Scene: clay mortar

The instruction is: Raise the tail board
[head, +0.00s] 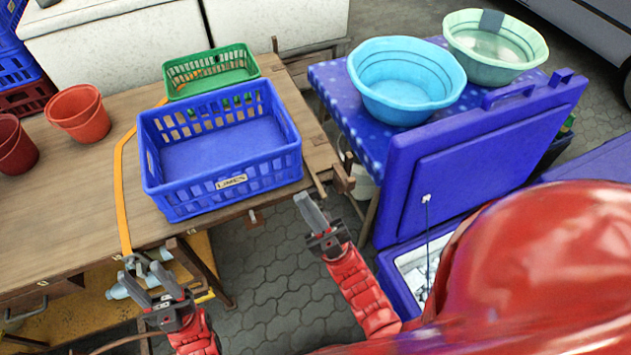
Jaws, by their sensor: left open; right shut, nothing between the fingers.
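No part is clearly recognisable as the tail board; the wooden table (75,195) has a plank edge at its right end, and I cannot tell whether that is it. My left gripper (147,284) is at the lower left, open and empty, in front of the table's near edge. Close beyond it an orange strap (121,190) hangs over that edge by some grey and clear items. My red body hides the lower right.
A blue crate (225,198) and a green basket (212,72) stand on the table, with orange-red pots (78,113) at left. Right, a blue-clothed table (330,82) holds a light-blue basin (405,85) and a green one (493,50). A blue cooler's lid (475,150) stands open.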

